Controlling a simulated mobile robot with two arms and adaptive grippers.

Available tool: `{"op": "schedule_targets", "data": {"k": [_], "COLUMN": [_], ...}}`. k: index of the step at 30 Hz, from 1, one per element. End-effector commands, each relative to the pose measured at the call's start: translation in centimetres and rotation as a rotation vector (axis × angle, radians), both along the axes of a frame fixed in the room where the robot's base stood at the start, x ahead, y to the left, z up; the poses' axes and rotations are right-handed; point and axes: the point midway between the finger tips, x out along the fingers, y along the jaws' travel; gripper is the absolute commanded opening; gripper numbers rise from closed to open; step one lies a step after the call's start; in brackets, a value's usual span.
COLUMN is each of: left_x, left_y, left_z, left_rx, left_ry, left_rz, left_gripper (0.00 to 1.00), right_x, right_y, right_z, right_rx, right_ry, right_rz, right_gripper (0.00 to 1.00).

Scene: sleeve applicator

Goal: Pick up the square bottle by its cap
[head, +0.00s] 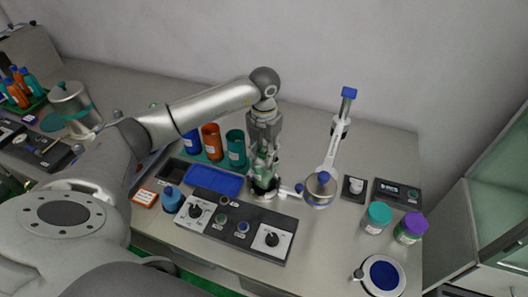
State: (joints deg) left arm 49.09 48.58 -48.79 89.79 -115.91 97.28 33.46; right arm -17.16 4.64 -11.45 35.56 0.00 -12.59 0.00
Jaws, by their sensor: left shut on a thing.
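My left gripper (264,176) reaches down from the bent arm at the middle of the bench, behind the control panel. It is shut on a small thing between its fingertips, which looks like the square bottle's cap. The fingers hide most of that thing, and its shape is hard to make out. Dark and green parts (265,187) show just below the fingertips, low over a pale round base. I cannot tell whether the bottle touches the surface. My right gripper is not in view.
A control panel (232,231) with knobs lies in front. Left are a blue tray (213,179), coloured cups (236,148) and a blue bottle (172,199). Bench is free at back right.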

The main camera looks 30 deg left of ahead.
Motion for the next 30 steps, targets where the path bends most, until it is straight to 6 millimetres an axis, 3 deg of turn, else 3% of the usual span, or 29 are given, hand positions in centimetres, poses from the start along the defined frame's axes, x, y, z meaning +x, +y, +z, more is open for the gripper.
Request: {"op": "schedule_targets", "data": {"k": [21,30], "left_x": [0.1,0.0], "left_y": [0.0,0.0], "left_z": [4.6,4.7], "left_rx": [0.0,0.0], "left_ry": [-0.002,-0.001], "left_rz": [0.0,0.0], "left_gripper": [0.1,0.1], "right_x": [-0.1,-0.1], "right_y": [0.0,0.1], "right_z": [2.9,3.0], "right_rx": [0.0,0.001], "right_ry": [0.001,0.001], "right_rz": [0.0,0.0], "right_gripper": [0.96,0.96]}}
